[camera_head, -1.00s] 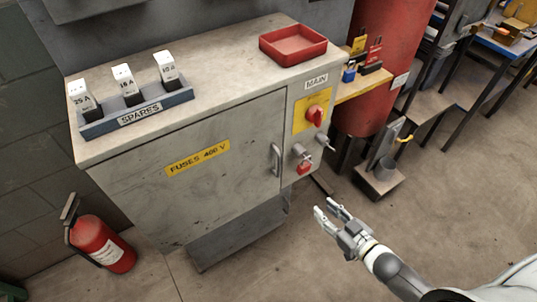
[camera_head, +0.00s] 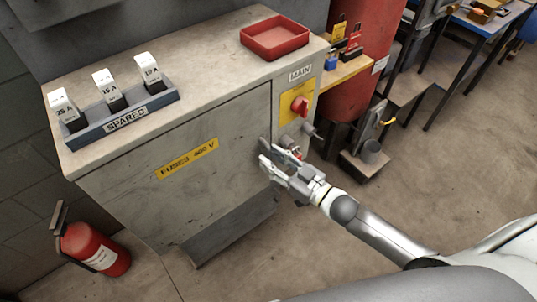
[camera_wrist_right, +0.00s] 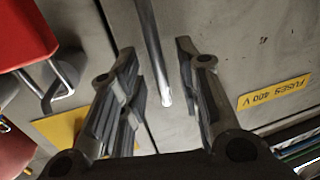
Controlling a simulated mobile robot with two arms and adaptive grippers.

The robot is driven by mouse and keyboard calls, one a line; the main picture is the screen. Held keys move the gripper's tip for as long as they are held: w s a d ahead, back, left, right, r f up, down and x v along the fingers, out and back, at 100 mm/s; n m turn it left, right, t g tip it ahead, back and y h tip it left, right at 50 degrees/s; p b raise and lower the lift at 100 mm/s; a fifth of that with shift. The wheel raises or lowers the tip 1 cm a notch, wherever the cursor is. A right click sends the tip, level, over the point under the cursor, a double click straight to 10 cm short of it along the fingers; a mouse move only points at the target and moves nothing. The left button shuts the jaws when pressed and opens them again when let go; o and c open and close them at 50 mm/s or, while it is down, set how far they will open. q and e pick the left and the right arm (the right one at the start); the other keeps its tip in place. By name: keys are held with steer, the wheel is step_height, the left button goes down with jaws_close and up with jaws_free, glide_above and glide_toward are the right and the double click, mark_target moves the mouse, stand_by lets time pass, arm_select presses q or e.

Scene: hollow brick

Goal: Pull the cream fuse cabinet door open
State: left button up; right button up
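The cream fuse cabinet (camera_head: 175,85) has its front door (camera_head: 200,195) shut, with a yellow "FUSES 400 V" label (camera_head: 187,158). The label also shows in the right wrist view (camera_wrist_right: 273,93). My right gripper (camera_head: 264,152) is at the door's right edge and covers the handle in the head view. In the right wrist view, the metal bar handle (camera_wrist_right: 152,50) lies between the two spread fingers of the right gripper (camera_wrist_right: 160,95), with gaps visible on both sides. My left gripper is not in view.
Right of the door are the red rotary switch (camera_head: 299,106) and a red padlock (camera_wrist_right: 20,35), close to the gripper. A fuse rack (camera_head: 123,115) and red tray (camera_head: 275,38) stand on top. A fire extinguisher (camera_head: 95,250) stands left. Floor in front is partly clear.

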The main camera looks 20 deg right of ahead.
steer(key=shift+x, duration=1)
jaws_close()
